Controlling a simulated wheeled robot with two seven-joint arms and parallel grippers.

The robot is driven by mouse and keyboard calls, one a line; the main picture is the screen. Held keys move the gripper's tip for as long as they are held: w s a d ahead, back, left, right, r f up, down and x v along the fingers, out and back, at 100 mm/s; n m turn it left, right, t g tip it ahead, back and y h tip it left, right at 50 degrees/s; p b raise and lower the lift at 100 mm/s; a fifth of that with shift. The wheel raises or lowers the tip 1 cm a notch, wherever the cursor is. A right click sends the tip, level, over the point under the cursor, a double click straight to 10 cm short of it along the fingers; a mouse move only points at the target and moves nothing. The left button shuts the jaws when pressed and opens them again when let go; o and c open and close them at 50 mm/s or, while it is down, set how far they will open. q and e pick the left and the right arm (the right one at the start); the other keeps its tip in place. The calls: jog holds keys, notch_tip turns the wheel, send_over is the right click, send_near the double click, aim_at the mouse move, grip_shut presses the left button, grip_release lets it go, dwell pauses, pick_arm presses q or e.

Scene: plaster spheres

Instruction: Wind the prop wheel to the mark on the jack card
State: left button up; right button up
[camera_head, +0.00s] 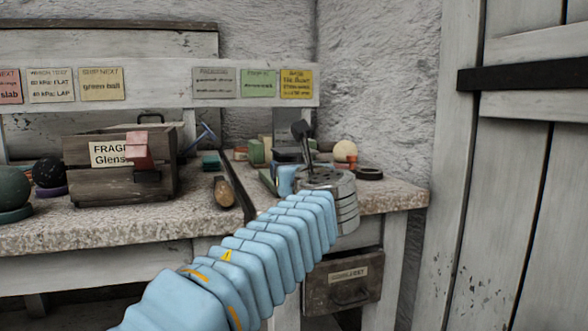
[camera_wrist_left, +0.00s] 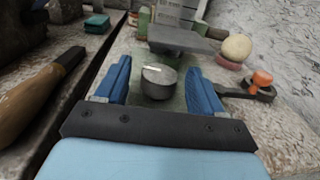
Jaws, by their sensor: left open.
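A dark grey round wheel (camera_wrist_left: 158,83) with a pale line on its top shows in the left wrist view; I take it as the prop wheel. My left gripper (camera_wrist_left: 160,70) is open, with one blue finger on each side of the wheel; contact cannot be told. A flat grey plate (camera_wrist_left: 180,39) lies just beyond the wheel. In the head view my left wrist hides the wheel. Grey, green (camera_head: 258,84) and yellow (camera_head: 297,84) cards hang on the rail above; their small text is mostly unreadable, and I cannot tell which is the jack card. My right gripper is not in view.
A wooden crate (camera_head: 88,178) labelled fragile stands on the bench left of my arm. A wooden-handled tool (camera_head: 224,191) lies between them. A cream ball (camera_wrist_left: 237,47) and a dark ring-ended piece with an orange knob (camera_wrist_left: 262,78) lie right of the wheel. A wall closes the right side.

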pick_arm(q)
jog(key=c, duration=1.1)
jog(key=shift+o, duration=0.2)
jog(key=m+h, duration=0.1)
jog(key=h, duration=0.1)
jog(key=shift+a+m+h, duration=0.25)
jog(key=shift+m+h, duration=0.15)
jog(key=shift+a+r+m+h, duration=0.1)
jog(key=shift+m+h, duration=0.7)
jog(key=shift+h, duration=0.4)
jog(key=m+h+p, duration=0.1)
jog(key=h, duration=0.1)
jog(key=m+h+p, duration=0.1)
jog(key=m+h, duration=0.1)
jog(key=h, duration=0.1)
jog(key=shift+a+r+g, duration=0.1)
jog(key=shift+a+g, duration=0.1)
jog(key=shift+g, duration=0.2)
jog(key=shift+m+g+h+p, duration=0.3)
jog(key=shift+m+h+p, duration=0.25)
jog(key=shift+m+h, duration=0.2)
jog(key=shift+h, duration=0.25)
